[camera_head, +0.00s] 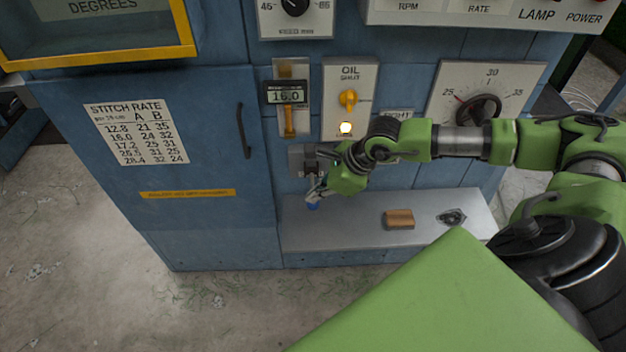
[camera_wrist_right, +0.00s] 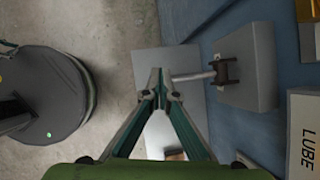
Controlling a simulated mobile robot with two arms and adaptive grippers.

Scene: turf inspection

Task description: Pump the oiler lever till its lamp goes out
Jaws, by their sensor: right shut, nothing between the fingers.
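The oiler's grey block (camera_head: 303,158) is on the blue machine front, below the small 16.0 display. In the right wrist view the block (camera_wrist_right: 247,68) carries a brown bracket, and a pale metal lever (camera_wrist_right: 195,76) sticks out from it toward my fingers. A small blue piece (camera_head: 313,206) shows below my fingers in the head view. A lamp (camera_head: 345,128) glows on the OIL panel. My right gripper (camera_wrist_right: 157,78) is shut and empty, with its fingertips at the lever's free end; I cannot tell whether they touch. My left gripper is not in view.
A yellow knob (camera_head: 348,98) sits above the lamp. A grey shelf (camera_head: 350,222) below holds a brown block (camera_head: 399,219) and a dark round part (camera_head: 452,217). A cabinet door (camera_head: 170,150) with a handle is at left. A LUBE plate (camera_wrist_right: 304,135) shows in the wrist view.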

